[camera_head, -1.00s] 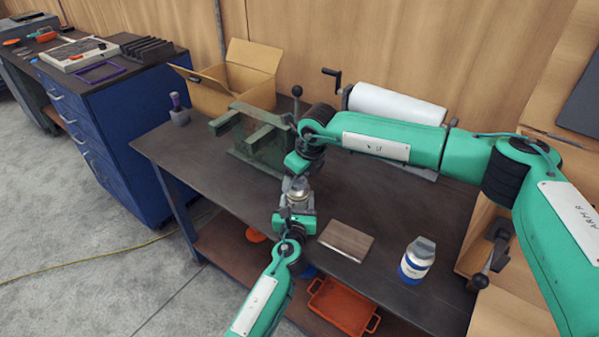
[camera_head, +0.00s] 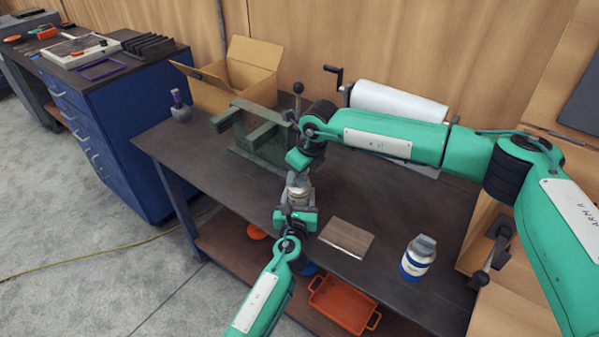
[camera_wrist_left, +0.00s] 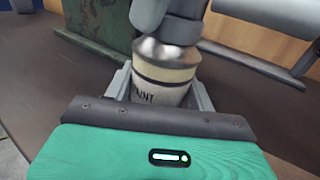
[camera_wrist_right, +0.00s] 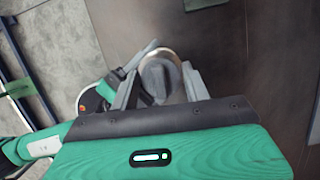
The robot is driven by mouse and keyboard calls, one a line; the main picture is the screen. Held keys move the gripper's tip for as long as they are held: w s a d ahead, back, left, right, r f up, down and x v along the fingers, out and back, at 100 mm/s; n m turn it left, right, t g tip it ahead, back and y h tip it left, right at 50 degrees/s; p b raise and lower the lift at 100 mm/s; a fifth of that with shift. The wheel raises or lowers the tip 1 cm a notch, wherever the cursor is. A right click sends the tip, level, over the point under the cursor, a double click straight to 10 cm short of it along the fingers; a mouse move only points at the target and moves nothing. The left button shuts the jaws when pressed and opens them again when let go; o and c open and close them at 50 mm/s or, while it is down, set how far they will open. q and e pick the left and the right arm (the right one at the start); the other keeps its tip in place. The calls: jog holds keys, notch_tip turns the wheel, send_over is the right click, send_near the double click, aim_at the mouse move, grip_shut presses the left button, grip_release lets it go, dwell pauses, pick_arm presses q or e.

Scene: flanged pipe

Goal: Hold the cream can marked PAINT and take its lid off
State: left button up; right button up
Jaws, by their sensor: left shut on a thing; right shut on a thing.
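The cream can marked PAINT (camera_wrist_left: 157,94) stands upright between the fingers of my left gripper (camera_wrist_left: 160,90), which is shut on its body. It also shows in the head view (camera_head: 298,196), partly hidden by my grippers. A shiny metal shoulder tops the can. My right gripper (camera_wrist_right: 160,82) comes from above and is shut on the grey lid (camera_wrist_right: 157,76), which has a raised grip across it. The lid sits over the can's top; whether it is loose cannot be told. In the head view my left gripper (camera_head: 296,216) is below my right gripper (camera_head: 302,168).
A green metal fixture (camera_head: 258,142), an open cardboard box (camera_head: 246,80) and a white roll (camera_head: 400,103) stand behind. An orange tray (camera_head: 340,306) is below.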

jog(key=shift+r, duration=0.2)
jog(key=shift+r, duration=0.9)
jog(key=shift+r, duration=2)
pick_arm(q)
jog(key=o, duration=1.5)
jog(key=shift+c, duration=0.2)
jog(key=shift+s, duration=0.1)
